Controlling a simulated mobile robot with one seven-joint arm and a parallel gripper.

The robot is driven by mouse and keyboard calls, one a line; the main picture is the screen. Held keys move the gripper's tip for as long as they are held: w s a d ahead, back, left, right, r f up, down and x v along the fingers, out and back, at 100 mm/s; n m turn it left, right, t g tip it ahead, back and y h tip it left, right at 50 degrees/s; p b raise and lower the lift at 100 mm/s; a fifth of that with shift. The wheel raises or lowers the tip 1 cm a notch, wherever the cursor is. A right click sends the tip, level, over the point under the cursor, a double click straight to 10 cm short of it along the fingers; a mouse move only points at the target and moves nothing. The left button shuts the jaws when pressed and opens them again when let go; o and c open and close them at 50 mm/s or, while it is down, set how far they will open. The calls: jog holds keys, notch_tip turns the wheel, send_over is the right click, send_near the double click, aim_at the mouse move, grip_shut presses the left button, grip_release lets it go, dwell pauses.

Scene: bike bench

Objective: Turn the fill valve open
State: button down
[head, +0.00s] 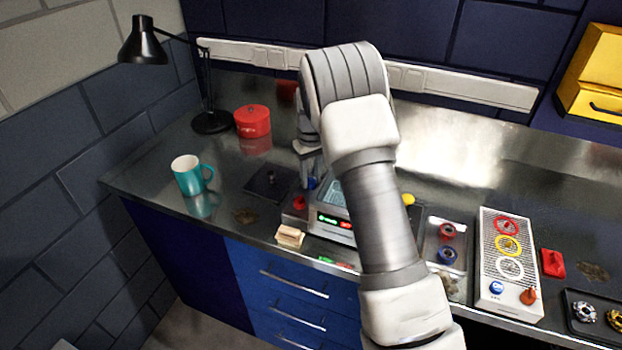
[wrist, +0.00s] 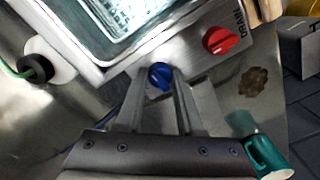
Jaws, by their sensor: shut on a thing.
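The basin unit (head: 335,231) stands on the steel bench, mostly behind my arm in the head view. In the wrist view its front panel (wrist: 196,62) carries a red knob (wrist: 220,40) marked DRAIN and a blue knob (wrist: 160,73). I take the blue knob to be the fill valve; no label for it shows. My gripper (wrist: 161,85) is shut on the blue knob, one finger on each side. In the head view a bit of blue (head: 312,183) shows at my fingertips, and the red knob (head: 299,203) sits just in front.
A teal mug (head: 188,176), red tin (head: 252,121) and black lamp (head: 211,121) stand to the left. A dark flat plate (head: 268,183) and a sponge-like block (head: 289,236) lie near the unit. A panel with coloured rings (head: 509,262) is at the right.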

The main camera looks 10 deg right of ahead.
aim_at(311, 178)
jog(key=shift+n, duration=0.3)
jog(key=c, duration=0.5)
grip_release()
jog(key=shift+r, duration=0.1)
notch_tip(311, 178, up, 17)
jog(key=shift+r, duration=0.15)
